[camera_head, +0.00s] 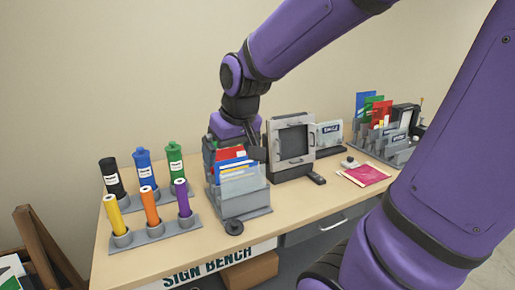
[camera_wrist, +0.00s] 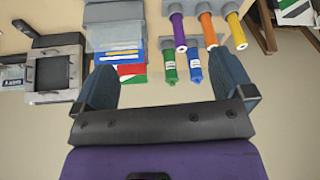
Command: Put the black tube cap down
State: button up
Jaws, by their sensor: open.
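A small round black piece (camera_head: 234,227) that looks like the black tube cap lies on the bench near its front edge, just in front of the grey file holder, in the head view. I cannot make it out in the wrist view. My gripper (camera_head: 234,151) is open over the back of the file holder. In the wrist view, my gripper's (camera_wrist: 168,88) two fingers stand wide apart with nothing held between them. The black tube (camera_head: 113,179) stands at the left of the back row of the tube rack; the wrist view does not clearly show it.
The grey file holder (camera_head: 245,197) with coloured folders is below my gripper. Blue (camera_head: 146,170) and green (camera_head: 175,162) tubes stand left of it, with several others in front. A framed machine (camera_head: 292,147) stands right. Bare bench (camera_head: 290,205) lies at front right.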

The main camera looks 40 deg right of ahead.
jog(key=s+a+r, duration=0.1)
jog(key=s+r, duration=0.1)
jog(key=s, duration=0.4)
jog(key=s+a+r+n+t, duration=0.1)
jog(key=s+a+r, duration=0.1)
jog(key=s, duration=0.4)
jog(key=shift+r, duration=0.75)
